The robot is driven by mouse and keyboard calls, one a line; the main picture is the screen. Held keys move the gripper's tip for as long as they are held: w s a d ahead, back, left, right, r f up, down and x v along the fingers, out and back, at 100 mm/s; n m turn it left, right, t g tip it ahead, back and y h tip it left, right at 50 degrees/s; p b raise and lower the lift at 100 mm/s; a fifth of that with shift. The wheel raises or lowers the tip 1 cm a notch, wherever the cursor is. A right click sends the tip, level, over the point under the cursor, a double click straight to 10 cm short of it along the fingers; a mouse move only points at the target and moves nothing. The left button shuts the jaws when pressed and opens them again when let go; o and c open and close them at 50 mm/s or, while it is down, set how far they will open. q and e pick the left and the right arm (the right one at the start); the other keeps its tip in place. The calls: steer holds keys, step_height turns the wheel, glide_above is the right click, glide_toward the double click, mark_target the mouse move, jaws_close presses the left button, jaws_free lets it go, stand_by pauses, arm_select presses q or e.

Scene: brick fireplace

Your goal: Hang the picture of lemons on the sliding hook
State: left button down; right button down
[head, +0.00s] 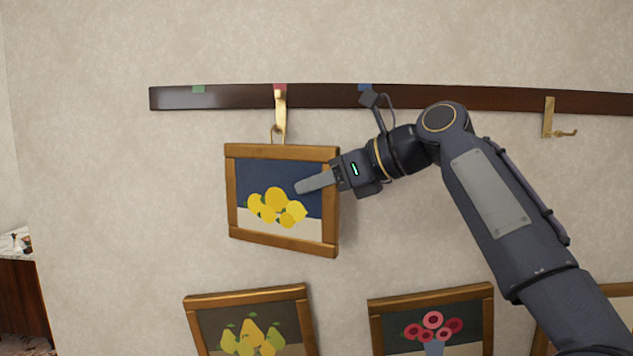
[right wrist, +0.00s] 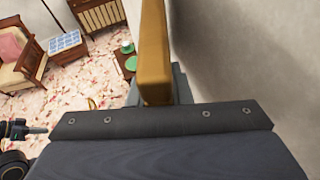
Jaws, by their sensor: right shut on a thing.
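The picture of lemons (head: 278,231), in a wooden frame, is upright against the wall below the rail, slightly turned. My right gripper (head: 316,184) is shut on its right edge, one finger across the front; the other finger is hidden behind. The frame's edge (right wrist: 154,50) also shows in the right wrist view. A brass hook (head: 281,108) hangs from the rail under a red mark. The picture's top ring (head: 277,132) overlaps the hook's lower end; I cannot tell whether it is caught. What looks like my left gripper (right wrist: 36,130) shows small at the right wrist view's left edge.
The dark rail (head: 440,98) carries green (head: 198,89), red and blue (head: 365,87) marks. Another brass hook (head: 549,117) is empty at the right. Below are framed pictures of pears (head: 245,295) and red flowers (head: 432,293). The wall left of the lemons is bare.

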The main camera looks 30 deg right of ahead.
stand_by(0.4)
steer(key=c, duration=1.3)
jaws_free()
steer(key=shift+o, duration=0.2)
steer(key=v, duration=0.8)
